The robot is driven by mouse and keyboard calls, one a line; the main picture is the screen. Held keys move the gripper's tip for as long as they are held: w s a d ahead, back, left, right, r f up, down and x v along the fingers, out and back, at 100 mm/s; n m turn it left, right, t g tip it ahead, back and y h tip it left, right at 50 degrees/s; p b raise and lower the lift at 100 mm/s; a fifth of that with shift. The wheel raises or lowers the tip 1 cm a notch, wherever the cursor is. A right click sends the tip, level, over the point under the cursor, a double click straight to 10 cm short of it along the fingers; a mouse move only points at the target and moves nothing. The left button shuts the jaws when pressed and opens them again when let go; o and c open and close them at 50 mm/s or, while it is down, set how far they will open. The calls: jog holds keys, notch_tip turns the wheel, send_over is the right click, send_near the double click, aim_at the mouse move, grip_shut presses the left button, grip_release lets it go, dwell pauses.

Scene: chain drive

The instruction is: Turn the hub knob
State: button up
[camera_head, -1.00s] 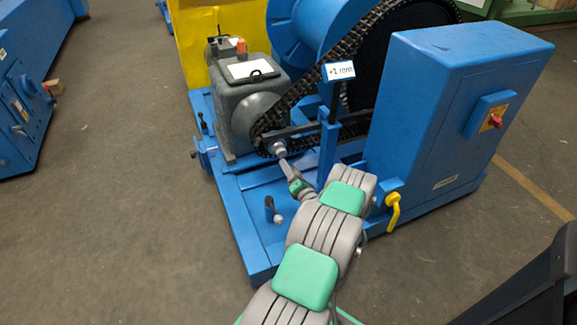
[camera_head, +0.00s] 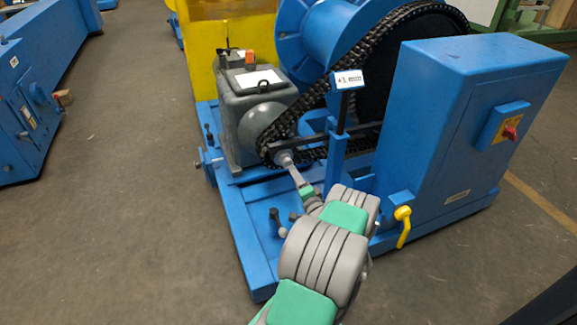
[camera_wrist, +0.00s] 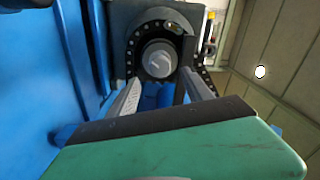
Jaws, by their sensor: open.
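The hub knob (camera_wrist: 159,60) is a grey round piece at the middle of the small chain sprocket in the wrist view. In the head view the knob (camera_head: 284,158) sits at the lower end of the chain, beside the grey gearbox. My gripper (camera_wrist: 161,82) is open, with one finger to the left and one to the right, and the knob shows between and beyond the fingertips. In the head view my gripper (camera_head: 291,168) reaches up to the knob from below. I cannot tell whether the fingers touch it.
A black chain (camera_head: 325,90) runs up from the sprocket to a large wheel. A blue post with a small sign (camera_head: 349,79) stands right of the knob. A blue cabinet (camera_head: 440,130) with a yellow handle (camera_head: 403,222) is further right. A dark lever (camera_head: 277,220) stands on the blue base.

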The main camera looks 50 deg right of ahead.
aim_at(288, 165)
jog(key=w+d+n+b, duration=0.1)
jog(key=w, duration=0.1)
jog(key=w+d+n, duration=0.1)
jog(key=w+n, duration=0.1)
jog(key=w+d+n+b, duration=0.1)
jog(key=w+d, duration=0.1)
jog(key=shift+w+b, duration=0.3)
jog(key=shift+w, duration=0.1)
jog(key=shift+c, duration=0.2)
grip_shut()
